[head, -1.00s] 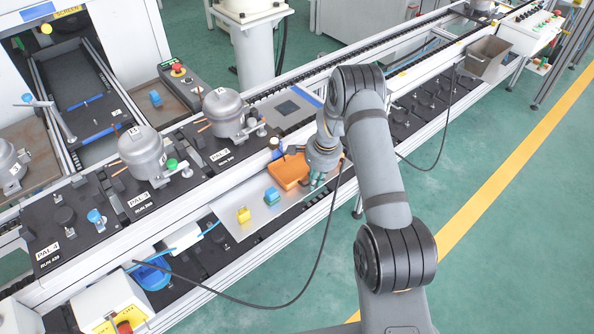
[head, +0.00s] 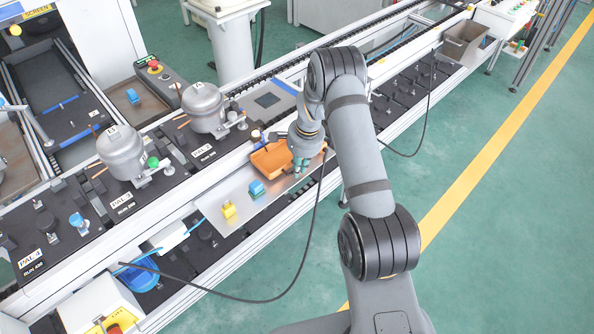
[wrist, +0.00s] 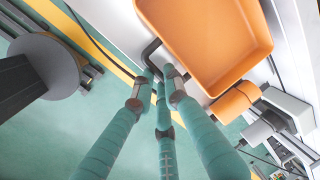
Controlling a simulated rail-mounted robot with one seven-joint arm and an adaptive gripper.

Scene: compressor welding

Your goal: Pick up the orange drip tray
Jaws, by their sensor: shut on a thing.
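The orange drip tray (head: 272,159) is a shallow open box at the far end of a bare metal plate (head: 235,207) in the head view. It fills the top of the wrist view (wrist: 210,38), with its empty inside showing. My gripper (head: 298,166) is at the tray's right side. In the wrist view its green fingers (wrist: 162,75) are closed together at a dark bent handle (wrist: 151,48) by the tray's edge. I cannot tell whether the tray is clear of the plate.
Compressors (head: 203,107) stand on black pallets to the left. A black cable (head: 310,225) hangs before the line. Green floor at the right is clear.

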